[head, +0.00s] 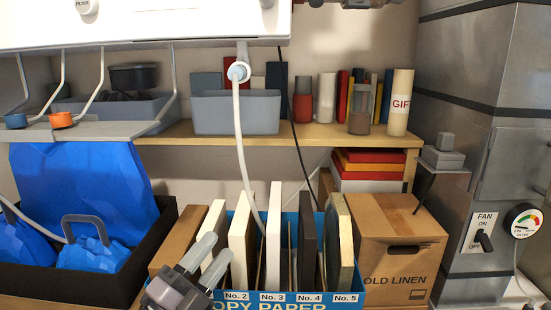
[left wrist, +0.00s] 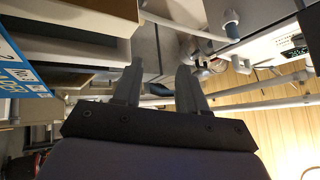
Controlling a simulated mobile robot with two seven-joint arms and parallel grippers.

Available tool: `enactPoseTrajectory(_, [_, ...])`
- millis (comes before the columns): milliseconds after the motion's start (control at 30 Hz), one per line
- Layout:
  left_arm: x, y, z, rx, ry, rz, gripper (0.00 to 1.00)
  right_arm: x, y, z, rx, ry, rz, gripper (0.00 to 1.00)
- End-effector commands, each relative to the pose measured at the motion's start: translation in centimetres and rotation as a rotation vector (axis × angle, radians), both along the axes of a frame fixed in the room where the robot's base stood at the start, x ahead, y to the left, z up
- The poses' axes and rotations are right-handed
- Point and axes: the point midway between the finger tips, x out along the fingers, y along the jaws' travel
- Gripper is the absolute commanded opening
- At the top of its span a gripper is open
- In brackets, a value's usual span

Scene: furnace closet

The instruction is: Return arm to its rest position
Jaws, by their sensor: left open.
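My left gripper (head: 215,248) shows low in the head view, left of centre. Its two grey fingers point up and to the right, in front of the blue copy paper box (head: 345,297) and its upright numbered boards. In the left wrist view the fingers (left wrist: 158,72) stand apart with nothing held between them. I cannot tell whether the fingers touch the box or boards. Most of my left arm is out of the head view. My right gripper shows in neither view.
An Old Linen carton (head: 390,245) stands right of the blue box. A black tray (head: 160,250) with blue bags is on the left. A white hose (head: 241,150) hangs down in front of the wooden shelf (head: 300,135). A grey furnace cabinet (head: 510,100) stands at right.

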Motion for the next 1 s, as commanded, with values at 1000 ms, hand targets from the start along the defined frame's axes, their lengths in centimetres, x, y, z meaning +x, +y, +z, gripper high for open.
enactPoseTrajectory(1000, [-21.4,9.5,-33.2,-0.929,1.402,0.437,0.41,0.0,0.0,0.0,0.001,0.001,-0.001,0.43])
